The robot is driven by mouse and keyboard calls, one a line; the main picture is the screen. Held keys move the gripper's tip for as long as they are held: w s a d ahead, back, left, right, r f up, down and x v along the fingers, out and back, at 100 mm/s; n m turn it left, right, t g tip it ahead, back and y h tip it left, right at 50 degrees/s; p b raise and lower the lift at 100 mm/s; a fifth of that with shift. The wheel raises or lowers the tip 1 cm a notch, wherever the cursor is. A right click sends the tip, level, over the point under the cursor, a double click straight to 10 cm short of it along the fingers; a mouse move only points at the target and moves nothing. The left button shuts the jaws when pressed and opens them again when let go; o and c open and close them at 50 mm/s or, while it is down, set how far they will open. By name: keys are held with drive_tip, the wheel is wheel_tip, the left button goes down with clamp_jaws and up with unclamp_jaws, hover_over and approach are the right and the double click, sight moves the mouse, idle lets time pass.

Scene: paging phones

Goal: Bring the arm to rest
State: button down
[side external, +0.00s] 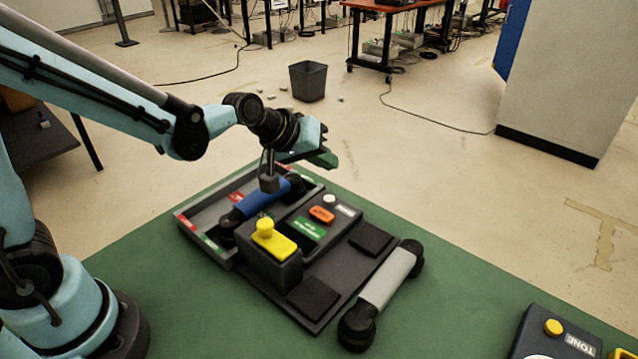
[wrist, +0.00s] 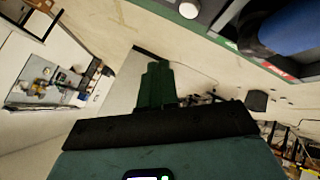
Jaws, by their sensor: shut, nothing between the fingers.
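My gripper (side external: 328,160) hangs in the air above the far end of the phone station, clear of everything there. Its green fingers (wrist: 155,85) are together and hold nothing. My arm reaches in from the left and is bent at the wrist. A blue handset (side external: 262,198) lies in the grey tray (side external: 188,220) below and left of the gripper. The handset also shows in part at the upper right of the wrist view (wrist: 292,30). A grey handset (side external: 388,278) lies along the station's right side, apart from the gripper.
A TONE box (side external: 545,345) sits at the lower right of the green table (side external: 460,300). A bin (side external: 308,82) stands on the floor behind.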

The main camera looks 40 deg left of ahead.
drive_tip(key=s+a+r+m+g+y, duration=0.1)
drive_tip(key=s+a+m, duration=0.1)
drive_tip(key=s, duration=0.6)
drive_tip(key=s+a+r+m+y, duration=0.1)
drive_tip(key=s+a+r+m, duration=0.1)
drive_tip(key=s, duration=0.6)
drive_tip(key=a+m, duration=0.1)
drive_tip(key=a, duration=0.1)
drive_tip(key=shift+s+a+g+y, duration=0.2)
drive_tip(key=shift+a+g+y, duration=0.2)
